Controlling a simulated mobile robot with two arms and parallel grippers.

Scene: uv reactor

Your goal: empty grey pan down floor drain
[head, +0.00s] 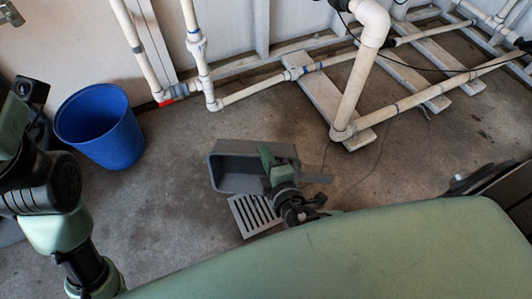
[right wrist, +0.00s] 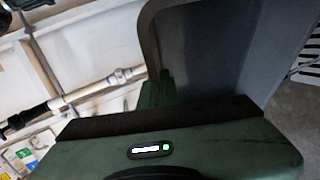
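The grey pan (head: 222,172) is a deep rectangular tray, held above the floor in the head view. My right gripper (head: 268,158) is at its near right side, with a green finger over the wall, and appears shut on it. In the right wrist view the pan (right wrist: 205,45) fills the upper middle, close to the green finger (right wrist: 157,90). Whether liquid is in the pan cannot be told. The slatted floor drain (head: 252,214) shows just below and in front of the pan. My left arm is at the left edge; its fingertips cannot be made out.
A blue bucket (head: 100,128) stands on the floor at the left. White pipes (head: 360,75) run along the wall and over wooden boards (head: 325,98) at the back right. Concrete floor around the drain is clear.

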